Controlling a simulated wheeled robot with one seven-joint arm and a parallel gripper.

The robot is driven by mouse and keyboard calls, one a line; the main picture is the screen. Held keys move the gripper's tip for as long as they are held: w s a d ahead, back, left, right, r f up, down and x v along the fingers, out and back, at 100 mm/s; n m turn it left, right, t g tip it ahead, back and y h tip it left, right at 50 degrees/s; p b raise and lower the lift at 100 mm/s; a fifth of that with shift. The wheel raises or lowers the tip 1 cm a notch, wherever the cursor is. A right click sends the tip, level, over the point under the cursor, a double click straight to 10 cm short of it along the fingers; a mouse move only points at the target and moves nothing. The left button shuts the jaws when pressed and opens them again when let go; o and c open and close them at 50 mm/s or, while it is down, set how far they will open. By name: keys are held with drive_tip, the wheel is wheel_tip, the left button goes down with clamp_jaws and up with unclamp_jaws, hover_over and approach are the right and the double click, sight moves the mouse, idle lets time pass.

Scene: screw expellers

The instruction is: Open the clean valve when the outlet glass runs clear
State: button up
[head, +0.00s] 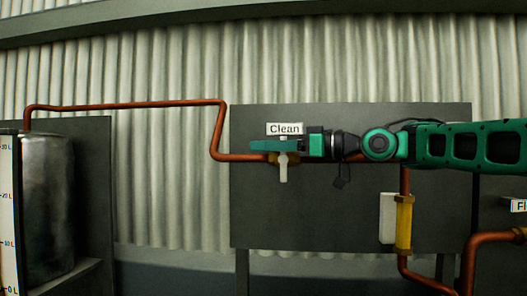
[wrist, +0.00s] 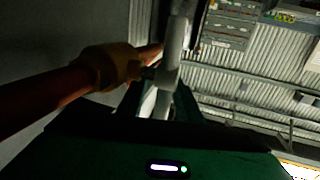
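The clean valve has a white lever (head: 283,172) that hangs straight down below the "Clean" label (head: 285,129), across the copper pipe. Its brass body (wrist: 108,65) and lever (wrist: 175,55) show close up in the wrist view. My gripper (head: 268,145) reaches in from the right, and a green finger crosses in front of the lever's upper part. In the wrist view my gripper (wrist: 160,105) has its fingers apart on either side of the lever; a gap shows on the left. The outlet glass (head: 404,225) is an upright tube, evenly yellow, with brass ends and a white plate beside it.
A grey metal tank (head: 48,205) with a litre scale (head: 9,215) stands at the left. A dark panel (head: 330,215) lies behind the valve. Copper pipe (head: 125,105) runs from the tank to the valve. Another label (head: 518,205), cut off, is at the right edge.

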clamp_jaws()
drive_tip(key=shift+f+h, duration=0.1)
drive_tip(key=shift+h, duration=0.2)
wheel_tip(320, 180, down, 6)
drive_tip(key=n+g+h, duration=0.2)
drive_tip(key=g+h, duration=0.2)
drive_tip(key=h, duration=1)
drive_tip(key=shift+n, duration=0.3)
drive_tip(key=shift+d+f+g+h, duration=0.1)
drive_tip(key=shift+d+g+h, duration=0.1)
drive_tip(key=shift+g+h, duration=0.1)
idle(1.2)
